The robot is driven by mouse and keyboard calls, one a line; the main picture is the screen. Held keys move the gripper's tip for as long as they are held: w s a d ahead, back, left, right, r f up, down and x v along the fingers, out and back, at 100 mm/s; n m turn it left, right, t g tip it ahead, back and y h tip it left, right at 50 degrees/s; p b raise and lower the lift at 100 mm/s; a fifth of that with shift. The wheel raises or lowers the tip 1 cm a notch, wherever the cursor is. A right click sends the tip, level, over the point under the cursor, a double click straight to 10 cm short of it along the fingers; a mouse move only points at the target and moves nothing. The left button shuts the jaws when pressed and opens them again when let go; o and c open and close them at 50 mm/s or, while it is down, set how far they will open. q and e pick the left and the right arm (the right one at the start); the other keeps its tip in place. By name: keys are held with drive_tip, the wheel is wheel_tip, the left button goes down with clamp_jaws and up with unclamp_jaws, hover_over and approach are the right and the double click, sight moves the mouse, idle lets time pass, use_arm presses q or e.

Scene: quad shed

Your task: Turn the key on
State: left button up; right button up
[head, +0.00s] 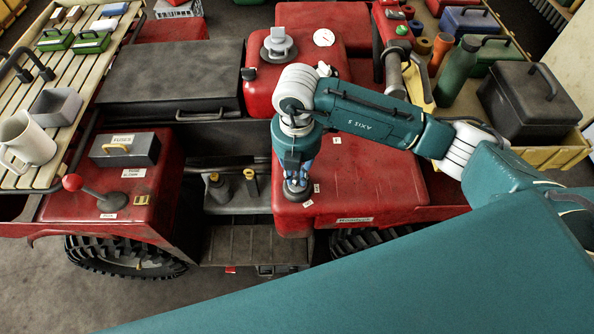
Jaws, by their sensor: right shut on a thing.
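My right gripper (297,183) points down at the front left corner of the red body panel (345,185). Its fingers are shut on the key at a round dark switch (296,194). The key itself is mostly hidden by the fingers, so its angle cannot be told. Small white labels stand around the switch. My left gripper is not in view.
Left of the switch, a recess holds two small levers (250,182). Further left are a red-knobbed lever (73,182) and a grey fuse box (124,149). A slatted rack (70,105) with a white mug (27,141) is at the left. A dark toolbox (530,100) stands at right.

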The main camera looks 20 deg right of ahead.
drive_tip(key=shift+s+d+f+m, duration=0.1)
drive_tip(key=shift+s+f+m, duration=0.1)
drive_tip(key=shift+m, duration=0.6)
drive_tip(key=shift+r, duration=0.1)
drive_tip(key=shift+m+p, duration=0.4)
drive_tip(key=shift+m, duration=0.9)
drive_tip(key=o, duration=0.7)
